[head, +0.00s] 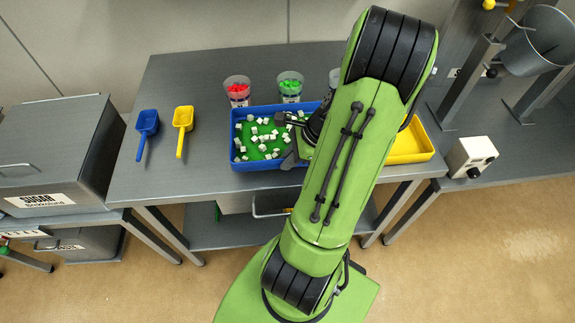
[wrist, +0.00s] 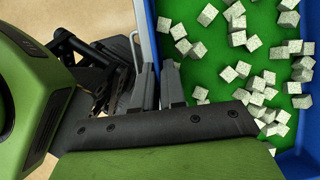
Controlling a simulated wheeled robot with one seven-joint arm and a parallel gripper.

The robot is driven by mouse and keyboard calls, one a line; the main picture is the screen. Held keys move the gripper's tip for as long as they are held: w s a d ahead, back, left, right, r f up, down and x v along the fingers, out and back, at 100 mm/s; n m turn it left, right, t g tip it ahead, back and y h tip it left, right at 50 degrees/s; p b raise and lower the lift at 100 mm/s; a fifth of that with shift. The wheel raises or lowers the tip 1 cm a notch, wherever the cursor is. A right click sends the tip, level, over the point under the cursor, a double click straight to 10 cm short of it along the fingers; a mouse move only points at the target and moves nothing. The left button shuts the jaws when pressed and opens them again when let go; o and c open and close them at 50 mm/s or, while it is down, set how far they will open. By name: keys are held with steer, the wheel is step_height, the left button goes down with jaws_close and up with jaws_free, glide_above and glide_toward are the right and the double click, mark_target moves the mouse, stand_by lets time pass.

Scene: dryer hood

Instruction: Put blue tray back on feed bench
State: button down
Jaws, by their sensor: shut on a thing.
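The blue tray (head: 236,140) is at the middle of the grey feed bench (head: 185,85), close to its front edge. It has a green bottom and holds many loose whitish cubes. My gripper (wrist: 156,82) is shut on the tray's near wall, with its fingers on either side of the blue rim (wrist: 149,25) in the wrist view. The tray looks level; whether it rests on the bench or hangs just above it I cannot tell. My arm hides the tray's right part in the head view.
A yellow tray (head: 415,148) is right of my arm, partly hidden. Cups with red pieces (head: 237,90) and green pieces (head: 290,86) stand behind the blue tray. A blue scoop (head: 147,124) and a yellow scoop (head: 183,120) lie left. A control box (head: 470,155) stands far right.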

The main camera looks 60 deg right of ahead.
mark_target(289, 178)
step_height(289, 178, down, 5)
steer(key=shift+d+f+b, duration=0.1)
steer(key=shift+b, duration=0.5)
steer(key=shift+f, duration=0.1)
steer(key=c, duration=1.2)
jaws_free()
